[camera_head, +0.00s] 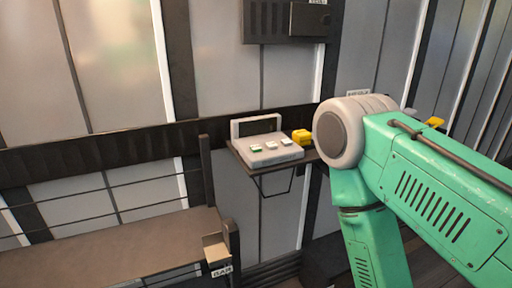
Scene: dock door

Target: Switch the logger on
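A light grey device with a carrying handle (269,152), which looks like the logger, sits on a small wall shelf (244,158) near the middle of the view. Its sloped top carries three small keys or switches: a green one (256,148) at the left and two whitish ones to its right. I cannot tell their on or off state. My green right arm enters from the right, its large pale joint just right of the shelf. Neither gripper shows; the right arm's lower link runs out of the bottom edge.
A yellow block (302,136) is close to the device's right side. A dark wall box (285,21) hangs above. A brown bench (120,250) with railings stands at lower left, with a small tan box (215,247) at its corner. My arm hides the shelf's right surroundings.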

